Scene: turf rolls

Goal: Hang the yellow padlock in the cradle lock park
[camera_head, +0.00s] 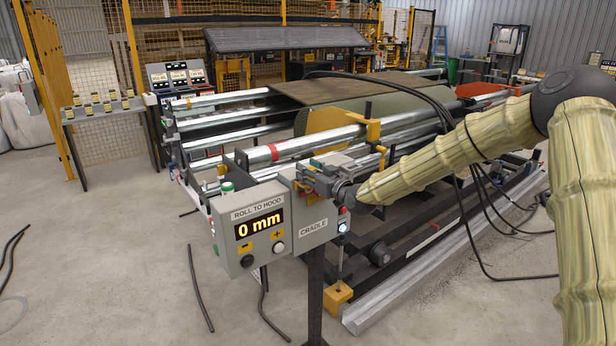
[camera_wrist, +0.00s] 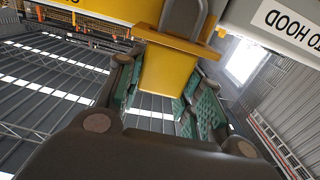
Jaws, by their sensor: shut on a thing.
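The yellow padlock (camera_wrist: 168,72) sits between my gripper's fingers (camera_wrist: 160,95) in the wrist view, with a grey shackle (camera_wrist: 186,17) at its top. The green-padded fingers are shut on its body. In the head view my gripper (camera_head: 324,180) is at the grey box labelled CRADLE (camera_head: 313,230), against its upper front. The padlock cannot be made out there. The lock park is not clearly visible behind my gripper, and I cannot tell whether the shackle touches it.
A control panel reading "0 mm" (camera_head: 233,238) stands left of the cradle box. Metal rollers (camera_head: 290,150) and a turf roll (camera_head: 390,105) lie behind. Black cables (camera_head: 478,200) hang at right.

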